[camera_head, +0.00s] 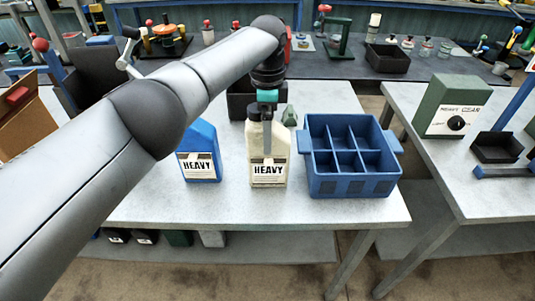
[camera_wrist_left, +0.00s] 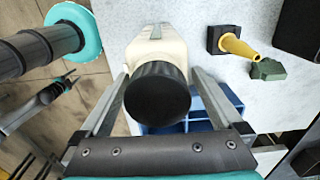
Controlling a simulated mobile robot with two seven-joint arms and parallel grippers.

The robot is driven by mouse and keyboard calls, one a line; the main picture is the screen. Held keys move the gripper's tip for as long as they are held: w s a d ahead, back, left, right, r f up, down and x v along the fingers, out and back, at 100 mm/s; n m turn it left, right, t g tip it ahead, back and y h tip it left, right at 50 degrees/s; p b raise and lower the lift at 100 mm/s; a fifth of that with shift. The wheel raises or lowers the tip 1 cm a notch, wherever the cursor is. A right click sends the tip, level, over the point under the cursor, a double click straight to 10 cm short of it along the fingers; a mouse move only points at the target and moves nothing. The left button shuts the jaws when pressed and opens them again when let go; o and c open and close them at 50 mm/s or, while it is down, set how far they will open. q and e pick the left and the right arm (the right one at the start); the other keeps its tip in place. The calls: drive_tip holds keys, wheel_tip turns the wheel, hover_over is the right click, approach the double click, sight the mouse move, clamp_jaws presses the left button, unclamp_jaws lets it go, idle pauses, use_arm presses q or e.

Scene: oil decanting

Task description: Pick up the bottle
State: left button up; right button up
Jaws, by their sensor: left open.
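A cream bottle (camera_head: 280,158) with a black cap and a HEAVY label stands upright on the grey table in the head view. My left gripper (camera_head: 267,150) comes down over its top from above, with one finger in front of the bottle. In the left wrist view the bottle (camera_wrist_left: 158,50) and its round black cap (camera_wrist_left: 157,95) sit between the two open fingers of the left gripper (camera_wrist_left: 158,75). Gaps show beside the cap; I cannot tell whether a finger touches the bottle's body.
A blue HEAVY jug (camera_head: 203,140) stands left of the bottle. A blue divided crate (camera_head: 350,185) stands close on its right. A dark bin (camera_head: 240,103) and a yellow funnel (camera_wrist_left: 238,47) are behind. The table's front strip (camera_head: 250,207) is clear.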

use_arm(q)
drive_tip(key=shift+c, duration=0.2)
clamp_jaws()
idle(0.6)
drive_tip(key=shift+r, duration=0.15)
